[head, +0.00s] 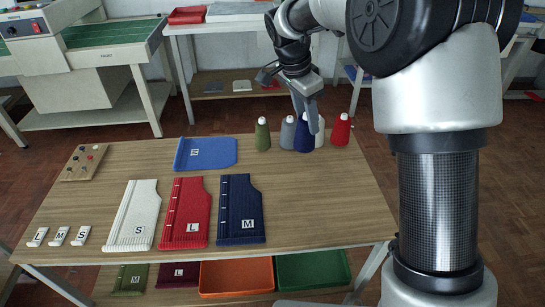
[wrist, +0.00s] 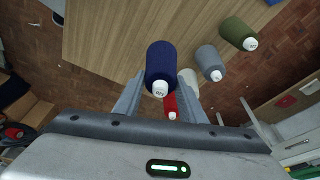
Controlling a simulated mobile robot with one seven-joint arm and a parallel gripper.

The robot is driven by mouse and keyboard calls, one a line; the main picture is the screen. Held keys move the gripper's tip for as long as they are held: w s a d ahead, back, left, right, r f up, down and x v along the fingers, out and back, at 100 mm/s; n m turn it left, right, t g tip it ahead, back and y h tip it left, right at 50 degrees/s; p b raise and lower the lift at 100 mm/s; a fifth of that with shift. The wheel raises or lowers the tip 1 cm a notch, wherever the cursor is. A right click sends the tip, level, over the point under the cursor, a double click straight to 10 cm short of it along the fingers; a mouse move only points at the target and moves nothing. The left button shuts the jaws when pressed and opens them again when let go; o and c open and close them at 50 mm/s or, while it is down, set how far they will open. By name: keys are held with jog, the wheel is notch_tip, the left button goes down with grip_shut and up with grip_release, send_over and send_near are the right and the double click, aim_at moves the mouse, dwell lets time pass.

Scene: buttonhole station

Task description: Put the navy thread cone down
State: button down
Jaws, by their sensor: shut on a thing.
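The navy thread cone (head: 302,138) is upright at the back right of the wooden table, in a row of other cones. My gripper (head: 307,118) reaches down from above and is shut on it. In the wrist view the navy cone (wrist: 160,62) sits between the two fingers of my gripper (wrist: 159,80), its white labelled tip towards the camera. I cannot tell whether its base touches the table.
A grey cone (head: 287,132) and a green cone (head: 262,134) stand to the left; a white cone (head: 320,138) and a red cone (head: 340,130) to the right. A blue folded piece (head: 215,153) lies left. The table's right front (head: 320,205) is clear.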

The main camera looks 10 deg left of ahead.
notch_tip(320, 180, down, 10)
jog(key=b, duration=0.2)
jog(key=shift+r, duration=0.15)
jog(key=shift+b, duration=0.3)
jog(key=c, duration=1.1)
grip_release()
